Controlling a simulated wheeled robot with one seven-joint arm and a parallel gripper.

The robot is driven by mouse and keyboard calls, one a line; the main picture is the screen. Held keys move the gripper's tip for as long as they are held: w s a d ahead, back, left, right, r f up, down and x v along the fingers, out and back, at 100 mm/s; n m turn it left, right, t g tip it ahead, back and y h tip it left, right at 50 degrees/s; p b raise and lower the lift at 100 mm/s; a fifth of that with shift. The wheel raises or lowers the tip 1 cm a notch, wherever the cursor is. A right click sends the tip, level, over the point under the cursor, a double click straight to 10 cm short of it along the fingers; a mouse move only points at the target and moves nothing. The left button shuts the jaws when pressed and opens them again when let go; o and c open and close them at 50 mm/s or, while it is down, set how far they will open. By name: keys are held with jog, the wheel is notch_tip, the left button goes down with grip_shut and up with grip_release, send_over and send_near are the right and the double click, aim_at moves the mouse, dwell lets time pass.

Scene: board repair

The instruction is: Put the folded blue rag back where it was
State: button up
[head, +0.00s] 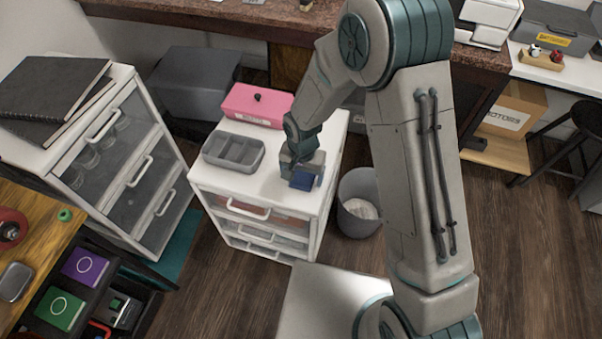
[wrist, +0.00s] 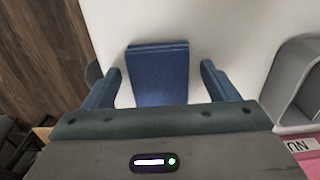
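The folded blue rag (head: 302,180) lies on the white top of a small drawer cabinet (head: 265,186), near its right front edge. In the wrist view the rag (wrist: 158,72) lies flat between my two spread fingers, with a gap on each side. My gripper (wrist: 159,80) is open and points down at the cabinet top. In the head view my gripper (head: 303,172) is over the rag and hides part of it. I cannot tell the exact height of the fingertips above the surface.
A grey divided tray (head: 233,152) and a pink box (head: 256,105) share the cabinet top. A bin (head: 359,215) stands on the floor to the right. A taller drawer unit (head: 120,165) with black binders (head: 50,88) stands to the left.

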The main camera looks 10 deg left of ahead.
aim_at(302, 176)
notch_tip(302, 176, up, 12)
jog(key=p, duration=0.1)
jog(key=s+d+r+t, duration=0.1)
jog(key=s+d+r, duration=0.1)
jog(key=d+r, duration=1)
jog(key=s+d+r+n+t, duration=0.1)
jog(key=s+d+r, duration=0.2)
jog(key=s+d, duration=0.7)
jog(key=d, duration=0.3)
jog(key=shift+d+r, duration=0.3)
jog(key=shift+r, duration=0.05)
